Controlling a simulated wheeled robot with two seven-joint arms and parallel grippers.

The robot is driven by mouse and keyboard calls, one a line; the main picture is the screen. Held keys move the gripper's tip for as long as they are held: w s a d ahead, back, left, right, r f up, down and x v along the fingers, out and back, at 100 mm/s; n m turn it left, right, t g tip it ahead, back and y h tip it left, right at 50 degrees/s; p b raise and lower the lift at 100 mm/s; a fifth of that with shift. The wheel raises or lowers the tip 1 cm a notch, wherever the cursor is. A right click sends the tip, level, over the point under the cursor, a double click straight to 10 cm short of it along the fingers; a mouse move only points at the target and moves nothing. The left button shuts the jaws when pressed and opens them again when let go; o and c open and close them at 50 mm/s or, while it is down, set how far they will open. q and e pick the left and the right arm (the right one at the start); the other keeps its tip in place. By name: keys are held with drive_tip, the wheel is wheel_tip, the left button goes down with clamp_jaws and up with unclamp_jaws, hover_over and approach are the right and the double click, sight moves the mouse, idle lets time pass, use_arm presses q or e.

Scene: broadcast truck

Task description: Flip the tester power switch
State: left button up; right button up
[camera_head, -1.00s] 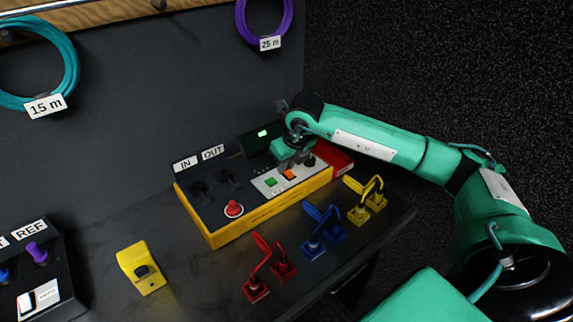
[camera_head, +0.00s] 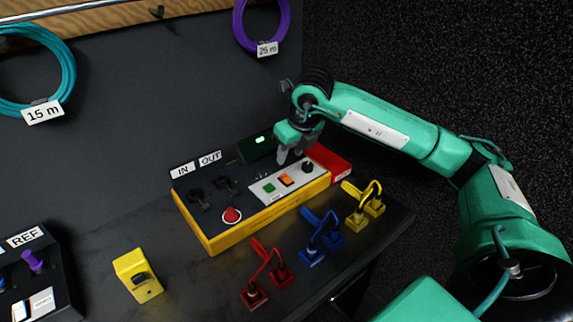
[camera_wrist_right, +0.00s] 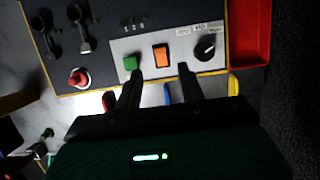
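The tester (camera_head: 250,215) is a yellow-sided box with a dark top, standing on the dark bench. Its light panel carries a green button (camera_head: 268,188), an orange rocker switch (camera_head: 286,180) and a black knob (camera_head: 308,166). In the right wrist view the orange switch (camera_wrist_right: 162,55) lies between the line of the two fingers, just past their tips. My right gripper (camera_head: 290,158) hovers over the back of the panel, apart from the switch. Its fingers are parted and empty in the wrist view (camera_wrist_right: 160,70). My left gripper is not in view.
A red mushroom button (camera_head: 231,215) and black connectors sit on the tester's left part. A red tray (camera_head: 330,163) adjoins its right end. Red, blue and yellow cables (camera_head: 323,235) stand in front. A yellow box (camera_head: 137,275) is at front left.

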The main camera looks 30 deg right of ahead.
drive_tip(key=v, duration=0.6)
idle(0.4)
